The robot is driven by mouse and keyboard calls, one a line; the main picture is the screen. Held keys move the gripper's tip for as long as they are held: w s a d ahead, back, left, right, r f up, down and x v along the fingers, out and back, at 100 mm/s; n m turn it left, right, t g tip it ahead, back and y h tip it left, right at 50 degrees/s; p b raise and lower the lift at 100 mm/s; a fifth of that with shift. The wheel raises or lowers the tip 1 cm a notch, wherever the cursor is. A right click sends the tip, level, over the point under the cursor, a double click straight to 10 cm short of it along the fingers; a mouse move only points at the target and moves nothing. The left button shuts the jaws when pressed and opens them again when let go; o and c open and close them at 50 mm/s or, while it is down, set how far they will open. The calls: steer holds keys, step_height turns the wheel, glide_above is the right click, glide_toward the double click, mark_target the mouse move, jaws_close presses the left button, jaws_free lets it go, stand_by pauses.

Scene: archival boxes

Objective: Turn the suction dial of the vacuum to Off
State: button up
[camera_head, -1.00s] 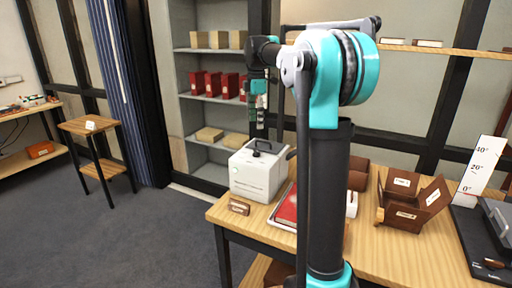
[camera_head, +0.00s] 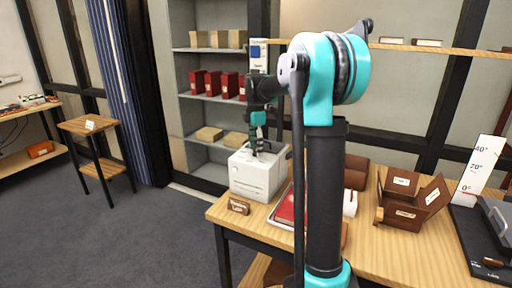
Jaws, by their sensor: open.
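A white box-shaped unit (camera_head: 254,178), which looks like the vacuum, stands at the left end of the wooden table. In the earlier picture a dark knob or handle showed on its top. My gripper (camera_head: 262,149) points down at the top of this unit, with its fingers at the height of the top face. The gripper is open. The fingers cover the dial area, so I cannot tell where the dial points or whether the fingers touch it.
A red book (camera_head: 287,209) lies beside the unit, partly behind my arm. A small brown sign (camera_head: 238,206) stands at the table's front left. An open brown box (camera_head: 408,203) is to the right. Shelves with red boxes (camera_head: 228,84) stand behind.

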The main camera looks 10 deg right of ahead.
steer(key=shift+c, duration=0.6)
steer(key=c, duration=1)
steer(key=shift+c, duration=0.2)
